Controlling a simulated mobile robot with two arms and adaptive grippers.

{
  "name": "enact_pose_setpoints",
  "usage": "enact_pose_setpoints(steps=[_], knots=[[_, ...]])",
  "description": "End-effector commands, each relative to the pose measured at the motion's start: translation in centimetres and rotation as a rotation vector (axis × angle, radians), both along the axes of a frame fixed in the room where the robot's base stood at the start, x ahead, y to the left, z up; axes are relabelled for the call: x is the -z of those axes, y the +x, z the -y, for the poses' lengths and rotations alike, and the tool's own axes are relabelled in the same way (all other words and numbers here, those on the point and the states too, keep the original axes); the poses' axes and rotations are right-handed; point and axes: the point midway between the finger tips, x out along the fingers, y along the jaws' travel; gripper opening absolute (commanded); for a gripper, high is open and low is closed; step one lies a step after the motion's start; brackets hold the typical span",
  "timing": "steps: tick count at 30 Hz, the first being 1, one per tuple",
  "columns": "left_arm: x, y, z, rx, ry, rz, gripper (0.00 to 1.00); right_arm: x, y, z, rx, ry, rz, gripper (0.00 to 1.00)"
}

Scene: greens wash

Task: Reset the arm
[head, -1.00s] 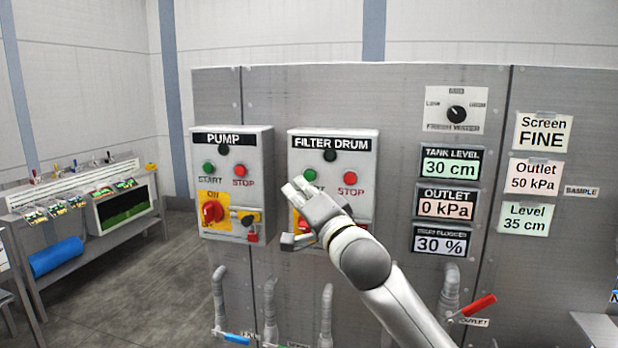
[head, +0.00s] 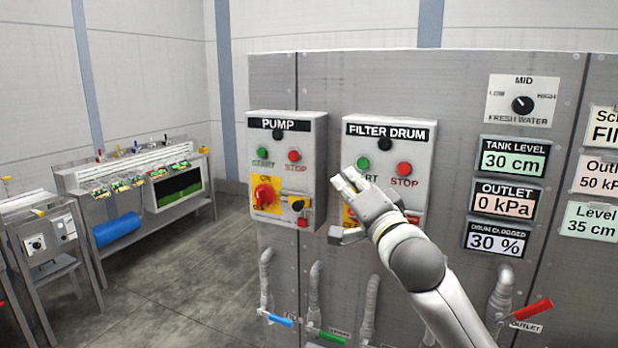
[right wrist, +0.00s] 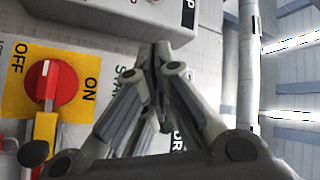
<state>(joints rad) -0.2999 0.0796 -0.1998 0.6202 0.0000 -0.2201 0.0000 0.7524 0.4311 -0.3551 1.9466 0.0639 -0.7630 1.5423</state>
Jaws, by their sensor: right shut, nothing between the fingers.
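My right gripper (head: 343,184) is in front of the filter drum panel (head: 412,160), below its green start button (head: 362,163). Its fingers are shut and empty. In the right wrist view the two fingers (right wrist: 156,55) meet at their tips. The gripper and forearm cover most of the lower part of this panel, including its yellow switch plate. In the right wrist view a red rotary knob (right wrist: 52,84) on a yellow plate marked OFF and ON is left of the fingers, apart from them. My left gripper is not in view.
The pump panel (head: 285,165) with a red knob (head: 264,193) is left of my gripper. Displays read tank level 30 cm (head: 514,160), outlet 0 kPa (head: 504,202) and drum clogged 30 % (head: 497,240). Pipes with coloured valve handles are below. The floor (head: 190,270) at left is clear.

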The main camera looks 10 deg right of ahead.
Motion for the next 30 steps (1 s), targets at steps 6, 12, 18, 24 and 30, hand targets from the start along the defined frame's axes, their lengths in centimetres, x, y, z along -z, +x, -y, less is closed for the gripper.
enact_pose_setpoints(steps=[6,12,18,24,30], knots=[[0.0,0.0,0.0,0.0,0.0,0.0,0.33,7.7,-1.0,-0.4,0.033,-0.117,-0.132,0.0],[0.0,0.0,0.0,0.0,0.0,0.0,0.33,19.3,-4.8,-0.4,0.055,-0.337,-0.353,0.0],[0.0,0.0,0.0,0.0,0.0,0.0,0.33,29.6,-11.0,-0.1,0.018,-0.568,-0.572,0.0],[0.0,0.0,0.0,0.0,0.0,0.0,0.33,38.1,-19.3,0.4,-0.086,-0.792,-0.79,0.0],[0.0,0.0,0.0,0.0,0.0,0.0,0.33,44.0,-28.5,1.1,-0.244,-0.992,-0.979,0.0]])
